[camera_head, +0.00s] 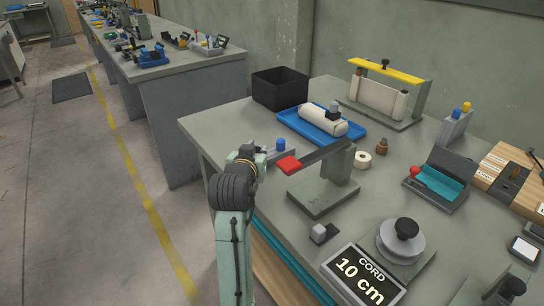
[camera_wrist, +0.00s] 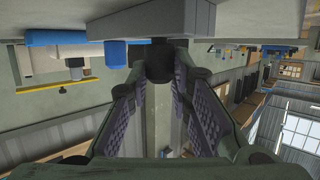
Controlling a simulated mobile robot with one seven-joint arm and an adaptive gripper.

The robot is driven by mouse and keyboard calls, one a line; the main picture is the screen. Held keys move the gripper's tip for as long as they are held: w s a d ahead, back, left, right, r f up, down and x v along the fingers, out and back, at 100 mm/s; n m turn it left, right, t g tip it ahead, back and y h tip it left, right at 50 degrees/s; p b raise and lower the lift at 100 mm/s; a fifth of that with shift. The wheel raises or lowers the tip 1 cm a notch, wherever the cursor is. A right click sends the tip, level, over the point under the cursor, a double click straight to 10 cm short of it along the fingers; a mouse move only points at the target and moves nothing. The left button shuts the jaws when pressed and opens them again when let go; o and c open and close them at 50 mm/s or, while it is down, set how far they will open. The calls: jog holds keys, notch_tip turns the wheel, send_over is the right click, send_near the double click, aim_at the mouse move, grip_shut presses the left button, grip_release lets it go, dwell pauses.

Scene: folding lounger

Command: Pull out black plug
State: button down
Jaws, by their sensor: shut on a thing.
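My gripper (camera_head: 259,161) is at the left edge of the near bench, beside a small grey block with a blue plug (camera_head: 281,145). In the wrist view, my gripper (camera_wrist: 160,75) is shut on the black plug (camera_wrist: 160,58), a dark round piece between the fingertips. The black plug meets the face of the grey block (camera_wrist: 150,18); how deep it sits cannot be told. The blue plug (camera_wrist: 115,53) stands on the same block, left of the black one. In the head view my gripper hides the black plug.
A red-handled lever (camera_head: 288,165) on a green stand (camera_head: 322,195) is close to the right of my gripper. Behind are a blue tray (camera_head: 290,118) with a pale roll and a black bin (camera_head: 280,88). The aisle floor (camera_head: 90,190) to the left is free.

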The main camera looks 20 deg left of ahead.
jog(key=shift+r+p, duration=1.75)
jog(key=shift+r, duration=0.8)
